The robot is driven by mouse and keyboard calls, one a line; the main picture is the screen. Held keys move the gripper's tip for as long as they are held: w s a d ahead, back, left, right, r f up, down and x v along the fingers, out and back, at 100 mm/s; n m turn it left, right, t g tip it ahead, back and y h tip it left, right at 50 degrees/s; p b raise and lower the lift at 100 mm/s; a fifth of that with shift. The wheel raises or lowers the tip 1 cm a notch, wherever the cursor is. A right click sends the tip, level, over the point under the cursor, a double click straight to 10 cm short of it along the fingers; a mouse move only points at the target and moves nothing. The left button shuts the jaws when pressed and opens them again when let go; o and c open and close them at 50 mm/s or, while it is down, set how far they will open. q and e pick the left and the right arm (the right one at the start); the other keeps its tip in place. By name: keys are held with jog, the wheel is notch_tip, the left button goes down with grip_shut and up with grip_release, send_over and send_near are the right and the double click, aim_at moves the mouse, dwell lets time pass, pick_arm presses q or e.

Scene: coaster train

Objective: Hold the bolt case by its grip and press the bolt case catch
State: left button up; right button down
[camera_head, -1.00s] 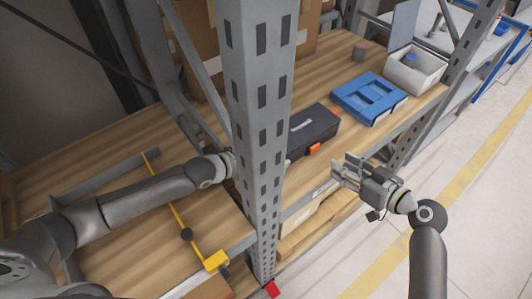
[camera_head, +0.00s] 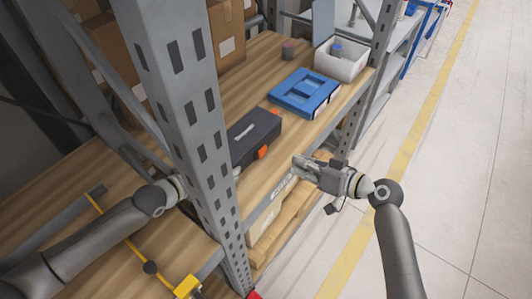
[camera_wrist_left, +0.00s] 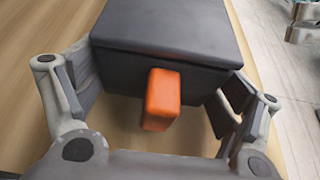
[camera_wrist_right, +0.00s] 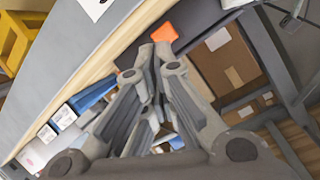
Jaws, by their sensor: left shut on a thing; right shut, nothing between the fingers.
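The dark grey bolt case (camera_head: 256,135) lies on the wooden shelf, partly hidden by the grey post. An orange catch (camera_head: 262,152) shows on its aisle-facing side. In the left wrist view, the case (camera_wrist_left: 170,30) has an orange block (camera_wrist_left: 162,95) on its near face. I cannot tell if this is the same orange part. My left gripper (camera_wrist_left: 160,105) is shut on the case, one finger at each side; the post hides it in the head view. My right gripper (camera_head: 298,163) is shut and empty, in front of the shelf edge, apart from the case.
A perforated post (camera_head: 185,110) stands between my arms. The aisle floor (camera_head: 440,190) is clear.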

aim_at(266, 150)
jog(key=d+m, duration=0.1)
jog(key=m, duration=0.3)
jog(key=s+d+m, duration=0.1)
jog(key=m, duration=0.3)
jog(key=d+m, duration=0.2)
jog(key=m, duration=0.2)
jog(key=shift+s, duration=0.35)
jog(key=x, duration=0.4)
jog(key=r+x, duration=0.1)
jog(key=x, duration=0.8)
jog(key=shift+w+a+r, duration=0.1)
jog(key=shift+a+r, duration=0.1)
jog(key=shift+a, duration=0.15)
jog(key=shift+w+a, duration=0.25)
